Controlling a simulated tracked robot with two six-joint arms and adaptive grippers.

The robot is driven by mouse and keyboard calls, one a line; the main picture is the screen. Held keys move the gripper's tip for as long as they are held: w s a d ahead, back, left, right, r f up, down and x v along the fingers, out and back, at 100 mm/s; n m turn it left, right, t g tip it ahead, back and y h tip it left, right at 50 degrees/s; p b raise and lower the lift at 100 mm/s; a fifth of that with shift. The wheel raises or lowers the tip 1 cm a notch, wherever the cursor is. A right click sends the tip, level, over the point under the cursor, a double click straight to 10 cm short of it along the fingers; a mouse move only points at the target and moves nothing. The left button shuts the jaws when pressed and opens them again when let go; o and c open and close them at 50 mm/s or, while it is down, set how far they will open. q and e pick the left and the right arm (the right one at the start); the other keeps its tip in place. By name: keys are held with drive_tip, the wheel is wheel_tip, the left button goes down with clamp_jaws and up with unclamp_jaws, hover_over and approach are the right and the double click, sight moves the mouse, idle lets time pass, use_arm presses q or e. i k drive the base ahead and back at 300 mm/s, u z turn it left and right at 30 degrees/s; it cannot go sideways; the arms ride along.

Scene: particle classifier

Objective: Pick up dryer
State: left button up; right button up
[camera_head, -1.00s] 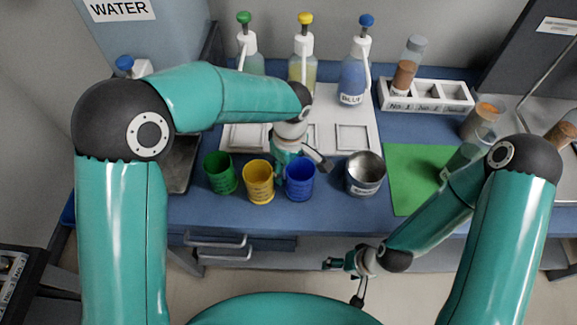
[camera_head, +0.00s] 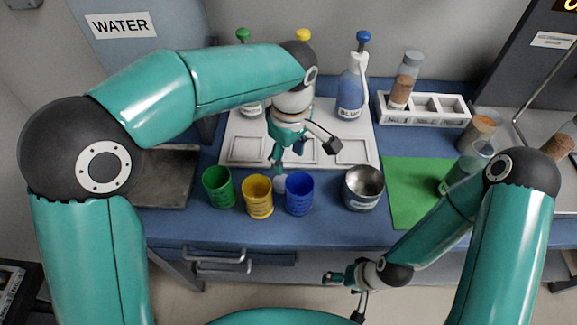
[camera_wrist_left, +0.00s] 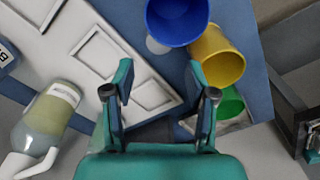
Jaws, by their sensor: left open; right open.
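I cannot make out a thing that is clearly the dryer in either view. A small pale round object (camera_head: 280,184) shows between the yellow cup and the blue cup; it also shows beside the blue cup in the left wrist view (camera_wrist_left: 158,46), and I cannot tell what it is. My left gripper (camera_head: 305,153) is open and empty above the white tray, behind the cups. In the left wrist view its fingers (camera_wrist_left: 167,86) stand apart over the tray's edge. My right gripper (camera_head: 341,292) is open and empty, in front of the bench.
A green cup (camera_head: 218,188), a yellow cup (camera_head: 258,198), a blue cup (camera_head: 299,195) and a metal cup (camera_head: 363,188) line the front. A green mat (camera_head: 410,190) lies right.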

sight(463, 172)
drive_tip(key=k, duration=1)
